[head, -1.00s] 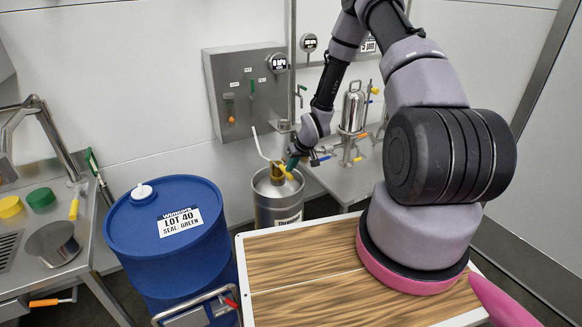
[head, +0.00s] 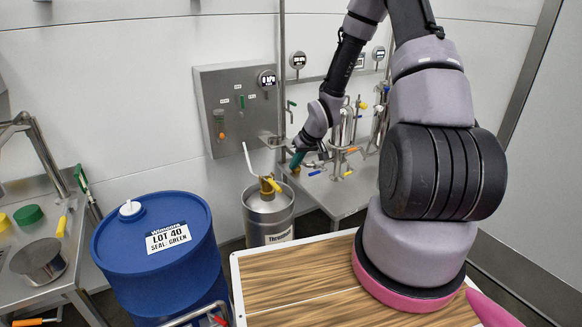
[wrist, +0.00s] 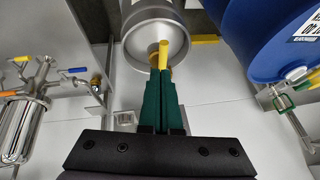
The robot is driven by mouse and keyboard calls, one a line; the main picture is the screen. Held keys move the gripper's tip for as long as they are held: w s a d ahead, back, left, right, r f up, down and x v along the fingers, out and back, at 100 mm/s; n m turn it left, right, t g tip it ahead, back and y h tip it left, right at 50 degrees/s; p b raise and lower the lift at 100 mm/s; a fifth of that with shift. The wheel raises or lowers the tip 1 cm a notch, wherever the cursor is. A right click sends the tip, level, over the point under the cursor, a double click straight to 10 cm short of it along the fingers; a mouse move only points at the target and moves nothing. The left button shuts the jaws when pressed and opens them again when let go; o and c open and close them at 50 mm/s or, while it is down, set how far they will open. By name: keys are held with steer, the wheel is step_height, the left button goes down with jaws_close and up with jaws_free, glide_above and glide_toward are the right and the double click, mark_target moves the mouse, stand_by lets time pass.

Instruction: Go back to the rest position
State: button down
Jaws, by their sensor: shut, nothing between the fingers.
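My gripper (head: 297,160) has green fingers and is raised beside the steel keg (head: 269,219), just right of its top fitting in the head view. In the wrist view my gripper (wrist: 163,78) is shut, its fingers together with nothing visible held. The yellow handle (wrist: 163,50) of the keg's valve shows right beyond the fingertips; whether they touch it I cannot tell. The keg (wrist: 157,45) stands below it in that view. My arm rises from its pink-ringed base and bends over toward the back wall.
A blue drum (head: 158,255) labelled LOT 40 stands left of the keg. Behind are a grey control panel (head: 228,105) and a steel bench (head: 335,190) with piping. At left, a steel counter (head: 75,262) holds a pot (head: 38,262). A wood-topped surface (head: 300,275) lies in front.

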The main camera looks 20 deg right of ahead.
steer(key=shift+r, duration=0.1)
steer(key=s+d+r+m+h, duration=0.1)
steer(key=s+d+r+h, duration=0.15)
steer(key=r, duration=0.95)
steer(key=s+d+r+m+h, duration=0.15)
steer(key=s+r, duration=0.25)
steer(key=r, duration=0.8)
steer(key=s+a+r+m+t+y, duration=0.1)
steer(key=s+r+m, duration=0.1)
steer(key=s+r, duration=0.6)
steer(key=s+a+r+m+t+y, duration=0.1)
steer(key=s+a+r+y, duration=0.1)
steer(key=s+r, duration=0.6)
steer(key=s, duration=0.4)
steer(key=shift+s+a+r+m, duration=0.15)
steer(key=shift+s+r+m, duration=0.15)
steer(key=shift+m, duration=0.05)
